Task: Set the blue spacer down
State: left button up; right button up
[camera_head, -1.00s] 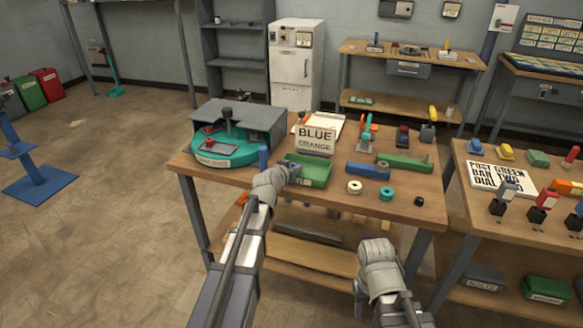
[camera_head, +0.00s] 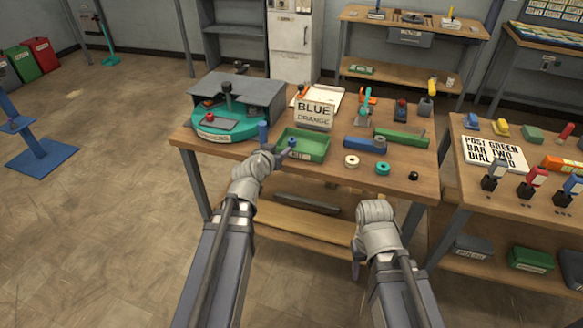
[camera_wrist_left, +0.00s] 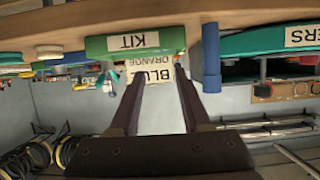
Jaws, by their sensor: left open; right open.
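A blue cylinder (camera_head: 263,133) stands upright at the table's front edge, left of the green KIT tray (camera_head: 317,158); I take it for the blue spacer. It shows upside down in the left wrist view (camera_wrist_left: 211,55), beside the tray and apart from my fingers. My left gripper (camera_head: 286,151) is at the tray's front left, its fingers pointing towards the table. In the left wrist view the two dark fingers (camera_wrist_left: 158,95) are apart with nothing between them. My right gripper (camera_head: 356,265) is open, low in front of the table; its fingers are mostly hidden.
A BLUE ORANGE sign (camera_head: 314,112) stands behind the tray. A teal turntable (camera_head: 222,134) under a grey cover is at left. A cream ring (camera_head: 352,161), a teal ring (camera_head: 381,168) and a blue block (camera_head: 366,144) lie right of the tray.

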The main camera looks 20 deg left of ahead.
pick_arm(q)
jog(key=s+d+f+m+g+h, duration=0.1)
jog(key=s+d+f+m+g, duration=0.1)
jog(key=s+d+f+g, duration=0.45)
jog(key=s+d+f+m+g+h, duration=0.1)
jog(key=s+d+f, duration=0.25)
jog(key=d, duration=0.55)
jog(key=s+d+f+g+y, duration=0.1)
jog(key=s+g+y, duration=0.1)
jog(key=s, duration=0.5)
jog(key=s+d+f+g+y, duration=0.1)
jog(key=s+d+f+g, duration=0.1)
jog(key=s+g, duration=0.2)
jog(key=s, duration=0.3)
jog(key=shift+s+d+f+y, duration=0.25)
jog(key=shift+s+y, duration=0.15)
